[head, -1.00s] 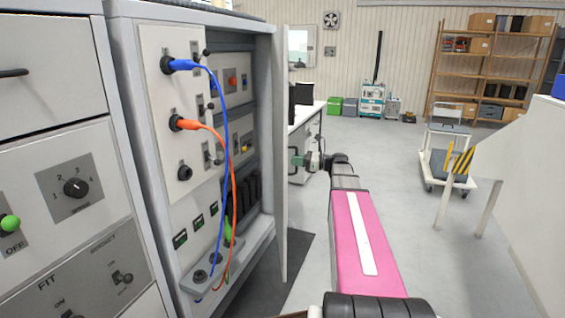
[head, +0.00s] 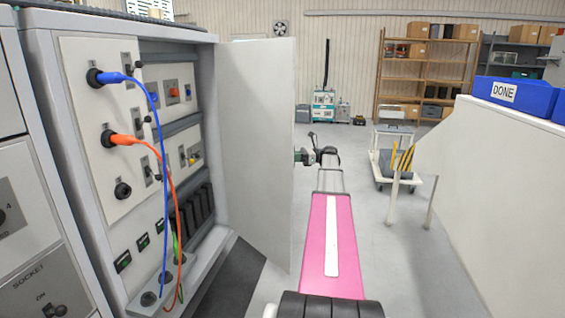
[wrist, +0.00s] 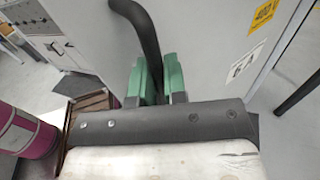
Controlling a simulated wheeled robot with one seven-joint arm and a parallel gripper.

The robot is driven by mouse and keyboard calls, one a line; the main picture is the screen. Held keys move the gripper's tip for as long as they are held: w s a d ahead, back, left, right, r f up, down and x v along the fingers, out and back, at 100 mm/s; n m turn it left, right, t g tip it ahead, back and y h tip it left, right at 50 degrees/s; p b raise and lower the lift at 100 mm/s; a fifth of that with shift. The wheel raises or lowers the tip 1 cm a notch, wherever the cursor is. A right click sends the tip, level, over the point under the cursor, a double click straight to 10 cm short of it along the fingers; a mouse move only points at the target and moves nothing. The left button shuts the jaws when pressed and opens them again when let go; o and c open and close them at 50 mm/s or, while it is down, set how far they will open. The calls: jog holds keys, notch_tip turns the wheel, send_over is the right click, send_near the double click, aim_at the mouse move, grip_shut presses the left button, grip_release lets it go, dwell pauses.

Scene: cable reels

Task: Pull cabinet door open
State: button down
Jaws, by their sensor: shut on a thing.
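The grey cabinet door (head: 258,150) stands swung out from the open cabinet (head: 115,37), its inner face toward the head camera. In the wrist view the door's outer face (wrist: 205,55) carries a "6A" label and a yellow "400" label. A black bar handle (wrist: 138,22) runs down between the green fingers of my gripper (wrist: 158,82), which is shut on it. In the head view my gripper (head: 305,157) is at the door's free edge, and the handle is hidden behind the door.
Blue and orange cables (head: 172,190) hang in loops at the cabinet front. A pale partition (head: 480,190) with a blue "DONE" bin (head: 518,94) stands at right. A trolley (head: 390,160) and shelves (head: 425,70) are farther back.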

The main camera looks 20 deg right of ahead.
jog(key=w+d+n+g, duration=0.1)
jog(key=w+d, duration=0.2)
jog(key=d, duration=0.2)
jog(key=shift+g, duration=0.4)
jog(key=shift+w+d, duration=0.1)
jog(key=c, duration=1.2)
grip_release()
